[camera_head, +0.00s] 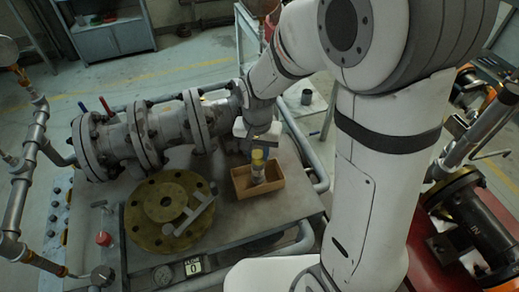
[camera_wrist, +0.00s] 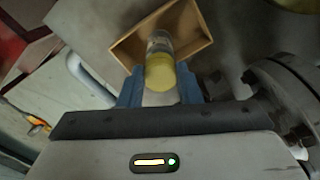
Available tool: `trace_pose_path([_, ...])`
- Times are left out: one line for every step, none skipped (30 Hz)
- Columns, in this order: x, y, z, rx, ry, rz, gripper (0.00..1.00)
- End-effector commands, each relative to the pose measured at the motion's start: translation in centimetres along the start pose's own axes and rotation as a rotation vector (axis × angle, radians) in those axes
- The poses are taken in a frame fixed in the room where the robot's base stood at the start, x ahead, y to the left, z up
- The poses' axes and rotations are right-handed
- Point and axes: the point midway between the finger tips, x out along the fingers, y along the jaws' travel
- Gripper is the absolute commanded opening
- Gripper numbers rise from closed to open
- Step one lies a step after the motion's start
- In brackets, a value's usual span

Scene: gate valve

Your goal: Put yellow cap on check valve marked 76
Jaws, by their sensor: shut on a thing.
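A small cylinder with a yellow cap-like end (camera_head: 258,156) and a pale grey body (camera_head: 258,173) stands upright over the small wooden box on the table. In the wrist view its yellow end (camera_wrist: 160,73) lies between the blue fingers of my gripper (camera_wrist: 160,88), which is shut on it. My gripper (camera_head: 258,145) comes down from above in the head view. I cannot tell whether the cylinder's lower end touches the box floor. No marking 76 is readable on any valve, so I cannot pick out the check valve.
The open wooden box (camera_head: 240,182) holds nothing else visible. A dark fitting (camera_head: 480,222) stands at the far right.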

Motion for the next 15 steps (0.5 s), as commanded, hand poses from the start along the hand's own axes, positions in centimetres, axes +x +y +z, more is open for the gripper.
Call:
trace_pose_path([1.26,0.01,0.00,0.000,0.000,0.000,0.10])
trace_pose_path([1.33,0.01,0.00,0.000,0.000,0.000,0.10])
trace_pose_path([1.36,0.01,0.00,0.000,0.000,0.000,0.10])
trace_pose_path([1.36,0.01,0.00,0.000,0.000,0.000,0.10])
trace_pose_path([1.35,0.01,0.00,0.000,0.000,0.000,0.10])
trace_pose_path([1.34,0.01,0.00,0.000,0.000,0.000,0.10])
trace_pose_path([1.34,0.01,0.00,0.000,0.000,0.000,0.10])
trace_pose_path([1.34,0.01,0.00,0.000,0.000,0.000,0.10])
trace_pose_path([1.34,0.01,0.00,0.000,0.000,0.000,0.10])
trace_pose_path([1.34,0.01,0.00,0.000,0.000,0.000,0.10])
trace_pose_path([1.34,0.01,0.00,0.000,0.000,0.000,0.10])
trace_pose_path([1.34,0.01,0.01,0.000,0.000,0.000,0.32])
trace_pose_path([1.34,0.01,0.00,0.000,0.000,0.000,0.34])
trace_pose_path([1.34,0.01,0.00,0.000,0.000,0.000,0.36])
trace_pose_path([1.34,0.01,0.00,0.000,0.000,0.000,0.40])
